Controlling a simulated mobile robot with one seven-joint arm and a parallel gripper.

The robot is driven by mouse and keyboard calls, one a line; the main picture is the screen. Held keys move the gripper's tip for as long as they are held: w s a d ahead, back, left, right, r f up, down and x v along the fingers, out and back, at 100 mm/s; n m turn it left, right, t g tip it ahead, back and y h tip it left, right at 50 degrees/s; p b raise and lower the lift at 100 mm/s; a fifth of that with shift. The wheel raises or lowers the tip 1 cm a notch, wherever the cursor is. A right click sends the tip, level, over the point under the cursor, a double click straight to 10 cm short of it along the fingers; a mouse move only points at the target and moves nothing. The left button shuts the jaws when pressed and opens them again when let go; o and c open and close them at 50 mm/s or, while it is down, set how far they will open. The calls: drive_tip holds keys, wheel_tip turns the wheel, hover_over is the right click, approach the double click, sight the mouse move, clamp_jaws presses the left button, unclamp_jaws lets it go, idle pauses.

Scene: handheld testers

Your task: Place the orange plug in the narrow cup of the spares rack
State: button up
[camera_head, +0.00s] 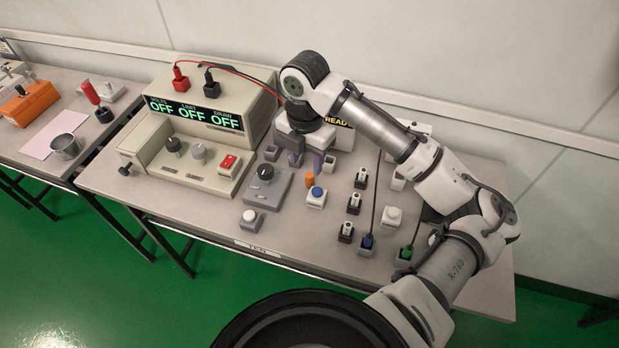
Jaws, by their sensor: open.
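The orange plug (310,179) is a small upright piece on the bench, just behind a white box with a blue button. My gripper (306,163) points down above and behind the plug. Its two fingers are apart with nothing seen between them, and the plug appears just below and in front of them. Small grey square cups stand on either side of the fingers, one to the left (271,152) and one to the right (329,163). I cannot tell which cup is the narrow one, or make out the spares rack clearly; my gripper and arm cover part of that area.
The blue-button box (316,198) stands close in front of the plug. A grey knob box (267,188) is to the left, beside the large beige tester (195,143).

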sight(310, 174)
drive_tip(key=f, duration=0.1)
drive_tip(key=f+p, duration=0.1)
drive_tip(key=w+d+f, duration=0.1)
drive_tip(key=f, duration=0.1)
drive_tip(key=shift+a+f, duration=0.1)
drive_tip(key=shift+f, duration=0.55)
clamp_jaws()
drive_tip(key=shift+r, duration=0.1)
